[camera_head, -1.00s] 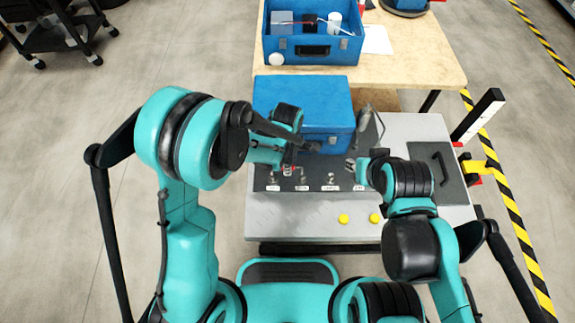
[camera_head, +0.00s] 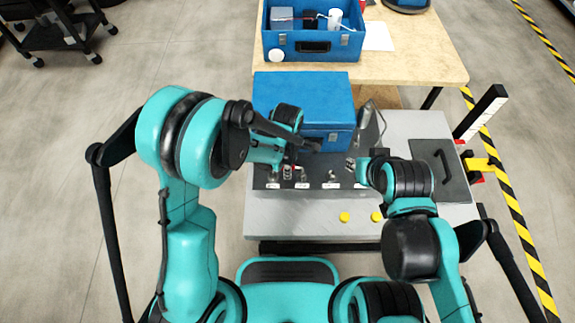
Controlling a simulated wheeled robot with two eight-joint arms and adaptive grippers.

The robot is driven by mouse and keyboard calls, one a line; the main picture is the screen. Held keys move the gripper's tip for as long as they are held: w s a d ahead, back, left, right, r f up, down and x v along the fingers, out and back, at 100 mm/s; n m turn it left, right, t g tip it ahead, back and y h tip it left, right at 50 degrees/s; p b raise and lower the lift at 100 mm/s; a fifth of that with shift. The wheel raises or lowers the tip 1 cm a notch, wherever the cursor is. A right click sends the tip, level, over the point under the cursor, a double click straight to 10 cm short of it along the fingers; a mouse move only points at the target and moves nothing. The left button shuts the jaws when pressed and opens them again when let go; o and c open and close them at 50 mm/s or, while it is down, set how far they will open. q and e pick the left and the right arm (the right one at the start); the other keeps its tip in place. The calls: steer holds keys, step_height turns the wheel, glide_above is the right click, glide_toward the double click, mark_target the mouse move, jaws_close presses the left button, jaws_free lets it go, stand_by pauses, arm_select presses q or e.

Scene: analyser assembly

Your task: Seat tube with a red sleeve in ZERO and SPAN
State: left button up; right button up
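A row of small metal fittings with white labels runs along the dark strip of the grey panel (camera_head: 310,215); one label (camera_head: 303,185) sits near the left end and another (camera_head: 331,185) near the middle. The lettering is too small to read, so I cannot tell ZERO from SPAN. A small red piece (camera_head: 287,168), perhaps a tube's red sleeve, shows at the left fittings, right by my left gripper (camera_head: 290,158). My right gripper (camera_head: 353,166) is above the rightmost fitting. Both grippers' fingers are too small and partly hidden to read.
A closed blue case (camera_head: 303,97) stands directly behind the fittings. An open blue toolbox (camera_head: 310,45) with tubing and a white cup sits on the wooden table (camera_head: 420,55). Yellow buttons (camera_head: 344,217) are on the panel front. A black handle (camera_head: 443,165) is at right.

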arm_select(q)
step_height(320, 180, up, 12)
stand_by(0.6)
